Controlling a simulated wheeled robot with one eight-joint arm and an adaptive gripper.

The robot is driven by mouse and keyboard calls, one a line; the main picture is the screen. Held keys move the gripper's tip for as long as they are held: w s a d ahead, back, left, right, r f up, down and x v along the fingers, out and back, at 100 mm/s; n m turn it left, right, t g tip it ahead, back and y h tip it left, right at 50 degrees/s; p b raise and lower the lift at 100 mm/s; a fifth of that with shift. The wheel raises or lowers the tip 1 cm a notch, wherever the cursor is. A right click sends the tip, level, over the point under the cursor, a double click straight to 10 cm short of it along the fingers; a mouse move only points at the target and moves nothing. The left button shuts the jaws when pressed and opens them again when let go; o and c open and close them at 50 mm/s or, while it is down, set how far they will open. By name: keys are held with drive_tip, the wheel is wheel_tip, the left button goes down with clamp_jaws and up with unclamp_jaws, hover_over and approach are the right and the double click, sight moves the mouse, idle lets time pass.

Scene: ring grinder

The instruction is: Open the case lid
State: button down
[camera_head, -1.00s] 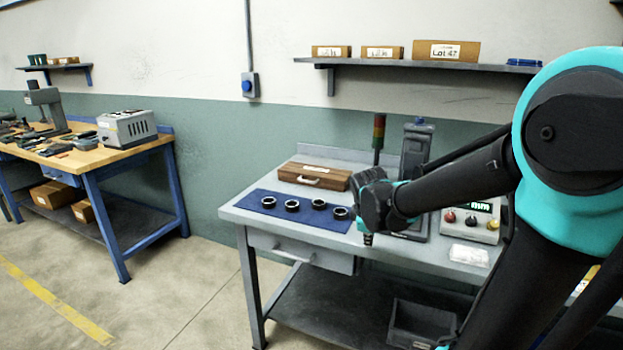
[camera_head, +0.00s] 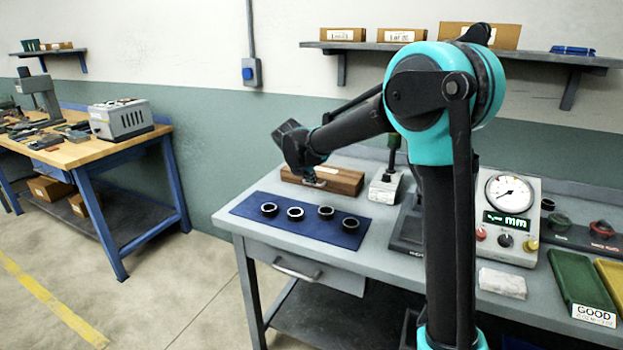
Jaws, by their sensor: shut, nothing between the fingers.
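The wooden case (camera_head: 343,181) sits at the back of the grey bench, behind the blue mat. Its lid looks closed; the middle of its front and the light handle are mostly hidden by my gripper. My gripper (camera_head: 313,181) is shut and empty, pointing down at the case's front near the handle. I cannot tell whether the fingertips touch the case.
Several dark rings (camera_head: 295,213) lie on the blue mat (camera_head: 258,201) in front of the case. A gauge unit (camera_head: 508,215), a white cloth (camera_head: 502,283) and a green GOOD tray (camera_head: 580,285) stand to the right. A shelf (camera_head: 345,48) runs above.

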sight(320, 176)
drive_tip(key=shift+x, duration=3.2)
drive_tip(key=shift+s, duration=0.1)
